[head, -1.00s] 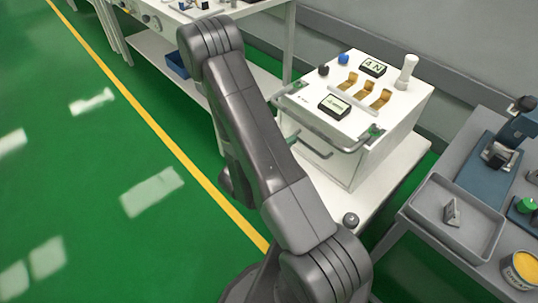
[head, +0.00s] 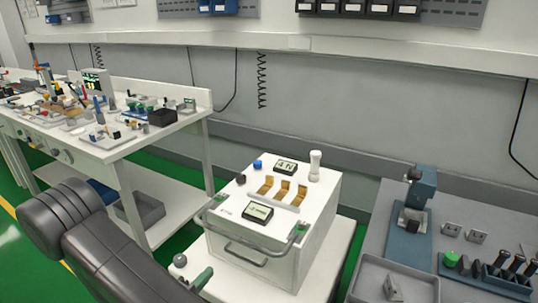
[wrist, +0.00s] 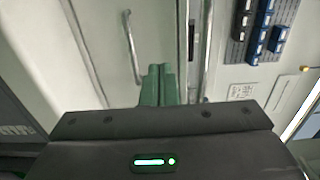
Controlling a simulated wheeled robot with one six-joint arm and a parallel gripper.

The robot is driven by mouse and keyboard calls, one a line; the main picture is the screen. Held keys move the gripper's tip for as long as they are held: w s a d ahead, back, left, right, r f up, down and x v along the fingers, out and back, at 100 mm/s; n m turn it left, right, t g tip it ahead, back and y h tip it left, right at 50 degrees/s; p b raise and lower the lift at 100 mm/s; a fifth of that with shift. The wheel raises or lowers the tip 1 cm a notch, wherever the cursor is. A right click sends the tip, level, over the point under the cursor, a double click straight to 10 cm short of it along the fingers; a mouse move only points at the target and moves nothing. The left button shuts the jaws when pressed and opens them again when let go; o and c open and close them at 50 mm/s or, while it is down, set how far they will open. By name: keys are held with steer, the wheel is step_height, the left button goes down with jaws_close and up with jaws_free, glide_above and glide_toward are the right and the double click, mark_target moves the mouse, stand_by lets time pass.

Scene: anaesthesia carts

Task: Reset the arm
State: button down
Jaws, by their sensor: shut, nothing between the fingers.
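My arm (head: 100,245) crosses the lower left of the head view, its dark grey links in front of the floor and benches. My gripper shows in the wrist view, its two green fingers (wrist: 158,84) pressed together with nothing between them. Pale surfaces and a vertical metal bar (wrist: 131,48) lie beyond the fingertips. I see no contact with them.
A white box-shaped unit (head: 318,240) with a front bar handle stands on a white table right of my arm. A cluttered white bench (head: 150,137) stands at left. A grey bench (head: 375,215) with a tray (head: 372,275) is at right. Green floor shows between.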

mark_target(240, 235)
steer(key=shift+w, duration=0.15)
steer(key=shift+b+x, duration=0.4)
steer(key=shift+x, duration=6.45)
steer(key=shift+s, duration=0.2)
